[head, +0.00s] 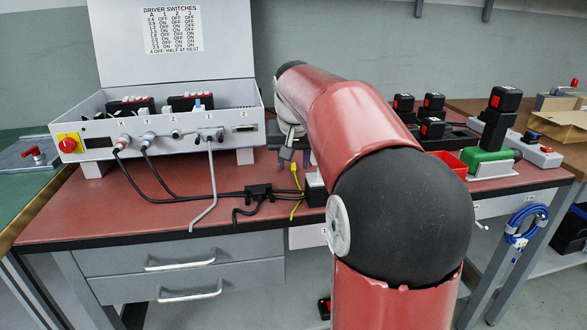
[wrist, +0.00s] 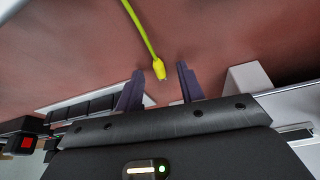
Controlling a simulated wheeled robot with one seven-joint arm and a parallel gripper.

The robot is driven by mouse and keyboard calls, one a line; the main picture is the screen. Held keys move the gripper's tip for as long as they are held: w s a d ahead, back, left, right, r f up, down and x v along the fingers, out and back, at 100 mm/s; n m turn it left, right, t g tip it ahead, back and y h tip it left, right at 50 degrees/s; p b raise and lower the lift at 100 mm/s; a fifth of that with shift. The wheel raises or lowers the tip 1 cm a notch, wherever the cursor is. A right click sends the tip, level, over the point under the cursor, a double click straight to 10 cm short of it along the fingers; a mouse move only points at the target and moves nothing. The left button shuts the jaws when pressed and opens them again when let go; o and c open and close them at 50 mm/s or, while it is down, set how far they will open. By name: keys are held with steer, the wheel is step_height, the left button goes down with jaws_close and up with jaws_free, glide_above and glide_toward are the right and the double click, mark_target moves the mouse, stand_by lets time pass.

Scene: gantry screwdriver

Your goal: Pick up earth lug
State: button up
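The earth lug (wrist: 159,70) is the yellow end of a thin green-yellow lead. In the wrist view it shows between my two fingertips, with space on both sides. My gripper (wrist: 160,72) is open, with dark fingers, and holds nothing. How far the lug is below the fingertips I cannot tell. In the head view the yellow lead (head: 297,184) rises from the red bench top to just beneath my gripper (head: 294,160); my arm hides part of this area.
The driver box (head: 180,140) with its switch chart stands left of my gripper. Black cables and a junction block (head: 258,191) lie in front of it. A black box (head: 315,189) sits just right of the yellow lead. Battery packs (head: 432,103) stand at right.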

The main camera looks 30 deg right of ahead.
jaws_close()
steer(key=shift+r, duration=0.15)
